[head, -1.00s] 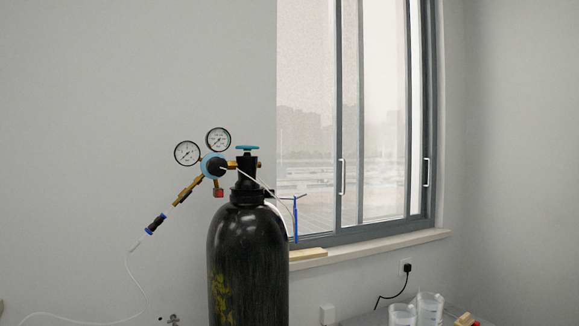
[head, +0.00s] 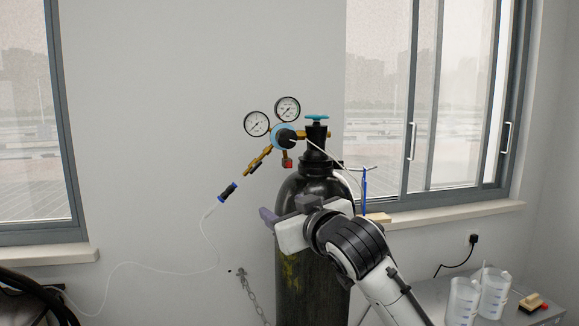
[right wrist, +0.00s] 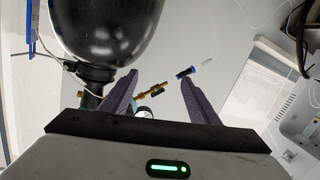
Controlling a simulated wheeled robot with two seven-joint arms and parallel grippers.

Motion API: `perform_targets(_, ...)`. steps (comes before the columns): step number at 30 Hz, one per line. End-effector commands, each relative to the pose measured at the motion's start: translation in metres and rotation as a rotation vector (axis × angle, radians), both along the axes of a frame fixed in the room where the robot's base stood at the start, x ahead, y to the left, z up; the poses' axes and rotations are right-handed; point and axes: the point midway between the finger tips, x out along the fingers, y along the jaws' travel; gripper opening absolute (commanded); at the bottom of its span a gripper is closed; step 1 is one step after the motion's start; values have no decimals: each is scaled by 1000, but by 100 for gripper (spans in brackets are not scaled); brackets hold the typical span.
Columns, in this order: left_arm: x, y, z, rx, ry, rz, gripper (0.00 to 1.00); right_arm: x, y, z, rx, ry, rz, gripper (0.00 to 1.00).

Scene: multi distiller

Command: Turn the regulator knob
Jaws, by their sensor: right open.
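A turquoise valve wheel (head: 317,117) tops the cylinder. My right gripper (head: 285,208) is open and empty in front of the cylinder's upper body, below the regulator. In the right wrist view its two purple fingers (right wrist: 160,78) are spread apart, with a brass pipe (right wrist: 150,93) and a blue-black connector (right wrist: 186,72) seen between and beyond them. The knob cannot be made out there. My left gripper is not in view.
A thin white hose (head: 150,265) hangs from the connector to the lower left. A chain (head: 254,292) hangs beside the cylinder. Clear beakers (head: 463,300) stand on a table at lower right. A blue stand (head: 364,190) is behind the cylinder near the window sill.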

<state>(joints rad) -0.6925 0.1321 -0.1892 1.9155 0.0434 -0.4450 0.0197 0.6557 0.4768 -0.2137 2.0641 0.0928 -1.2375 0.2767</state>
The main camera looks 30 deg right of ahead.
Motion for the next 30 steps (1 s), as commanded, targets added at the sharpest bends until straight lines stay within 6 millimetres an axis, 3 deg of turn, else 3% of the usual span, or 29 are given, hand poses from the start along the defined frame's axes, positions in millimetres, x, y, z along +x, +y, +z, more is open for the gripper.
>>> perform_targets(1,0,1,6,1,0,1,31,-3,-8,42,0,-44,-23,55)
perform_targets(3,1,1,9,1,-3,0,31,-9,-17,77,3,-82,-50,55)
perform_targets(6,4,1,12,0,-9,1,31,-17,-26,111,11,-120,-77,55)
perform_targets(9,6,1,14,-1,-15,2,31,-20,-30,127,16,-137,-91,55)
perform_targets(14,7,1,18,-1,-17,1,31,-7,-35,131,18,-139,-95,55)
perform_targets(24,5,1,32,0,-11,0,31,54,-46,131,17,-138,-94,55)
perform_targets(30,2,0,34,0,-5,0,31,74,-49,130,17,-140,-93,55)
